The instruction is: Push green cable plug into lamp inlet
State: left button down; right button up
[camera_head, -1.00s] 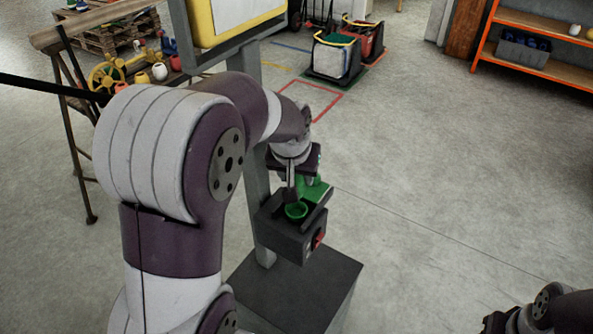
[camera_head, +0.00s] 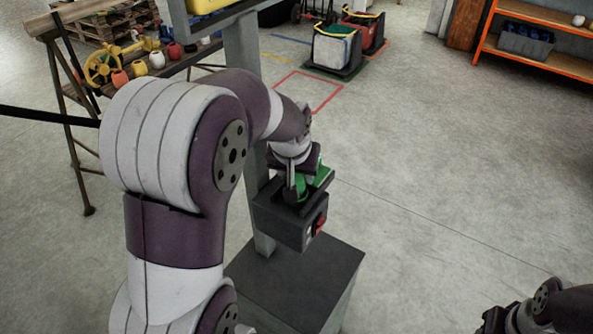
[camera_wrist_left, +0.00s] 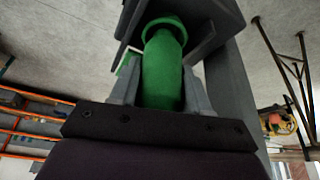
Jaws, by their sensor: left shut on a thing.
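My left gripper (camera_head: 298,190) is shut on the green plug (camera_head: 302,186) over the top of a dark box (camera_head: 290,227) on a grey post. In the left wrist view, the green plug (camera_wrist_left: 163,75) stands between both fingers. Its far end meets a green ring (camera_wrist_left: 165,21) in the dark box; how deep it sits cannot be told. The green cable is not clearly seen. The inlet is mostly hidden by the gripper and plug in the head view. Only a dark end of my right gripper (camera_head: 496,320) shows at the bottom edge; its fingers are out of frame.
The grey post (camera_head: 243,70) carries a yellow panel (camera_head: 205,5) at the top and stands on a dark base block (camera_head: 295,285). A red switch (camera_head: 319,224) is on the box front. A trestle table (camera_head: 185,62) with floats stands back left. The floor to the right is clear.

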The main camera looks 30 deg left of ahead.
pick_arm(q)
jog(key=shift+f+b, duration=0.4)
jog(key=shift+f, duration=0.1)
jog(key=shift+c, duration=2.3)
grip_release()
jog(key=shift+s+r, duration=0.1)
jog(key=v, duration=1.2)
jog(key=shift+s+r, duration=0.15)
jog(key=shift+r, duration=0.15)
jog(key=shift+d, duration=0.1)
